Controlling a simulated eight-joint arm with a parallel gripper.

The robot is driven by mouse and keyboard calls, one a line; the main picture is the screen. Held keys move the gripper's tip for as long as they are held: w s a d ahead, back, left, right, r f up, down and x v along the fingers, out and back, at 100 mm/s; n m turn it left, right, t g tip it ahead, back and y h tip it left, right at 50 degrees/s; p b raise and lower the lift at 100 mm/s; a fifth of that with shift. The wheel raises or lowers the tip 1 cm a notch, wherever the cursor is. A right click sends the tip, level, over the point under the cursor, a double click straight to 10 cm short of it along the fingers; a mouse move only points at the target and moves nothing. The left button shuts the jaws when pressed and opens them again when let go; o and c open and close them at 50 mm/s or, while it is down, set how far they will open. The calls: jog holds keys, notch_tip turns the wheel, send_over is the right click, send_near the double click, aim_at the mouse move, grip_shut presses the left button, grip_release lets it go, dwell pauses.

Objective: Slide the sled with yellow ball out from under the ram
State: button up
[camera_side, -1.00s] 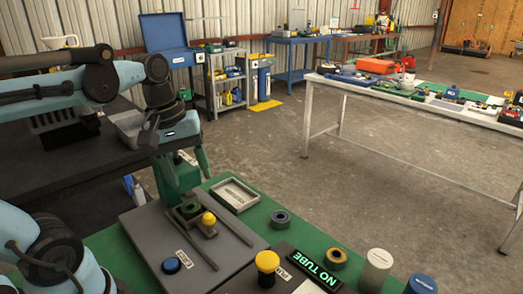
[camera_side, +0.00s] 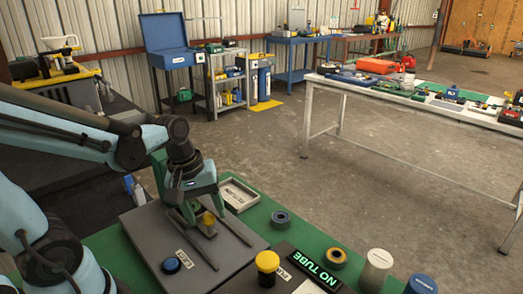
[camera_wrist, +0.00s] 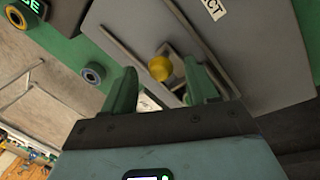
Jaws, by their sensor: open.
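The yellow ball (camera_side: 208,219) stands on the sled, which lies between two dark rails on a grey plate (camera_side: 150,232). My gripper (camera_side: 203,212) is low over the sled, its fingers reaching down around the ball. In the wrist view the yellow ball (camera_wrist: 160,68) shows between the tips of my two open green fingers, with a visible gap to each. Part of the sled's pale frame (camera_wrist: 177,86) shows beside it. The green ram column (camera_side: 160,172) stands behind my gripper and is mostly hidden. Whether the fingers touch the sled is hidden.
A blue button (camera_side: 171,265) and a yellow-topped knob (camera_side: 267,262) stand near the front. A shallow tray (camera_side: 238,194) lies behind on the green table. Rings (camera_side: 281,219), a lit "NO TUBE" sign (camera_side: 315,270) and a white-topped cylinder (camera_side: 376,266) are to the right.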

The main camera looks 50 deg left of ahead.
jog(key=shift+f, duration=0.6)
jog(key=shift+c, duration=0.4)
grip_shut()
jog(key=shift+d, duration=0.1)
